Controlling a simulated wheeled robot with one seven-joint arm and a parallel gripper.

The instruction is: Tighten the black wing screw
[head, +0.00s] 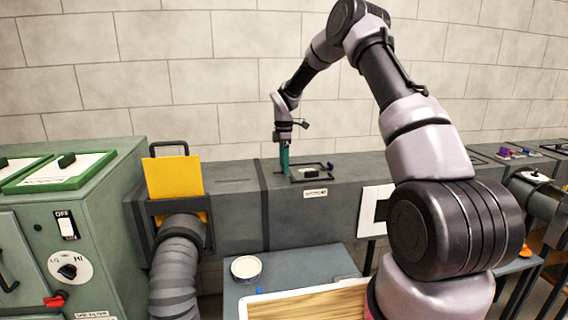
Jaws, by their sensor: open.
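My gripper (285,164) points down over the top of the grey duct (235,215), at the left end of a black rectangular frame (311,172). Its teal fingers are small in the head view, and it is open. I cannot make out the black wing screw for certain; it may be hidden by the fingers or too small to tell. A small pale green and white piece lies inside the black frame. I cannot tell whether the fingers touch anything.
A green cabinet (95,215) with switches stands at left. A yellow plate (173,177) stands upright in a duct slot above a grey hose (176,275). A white round tub (246,268) sits on the grey table. Small purple parts (503,153) lie far right.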

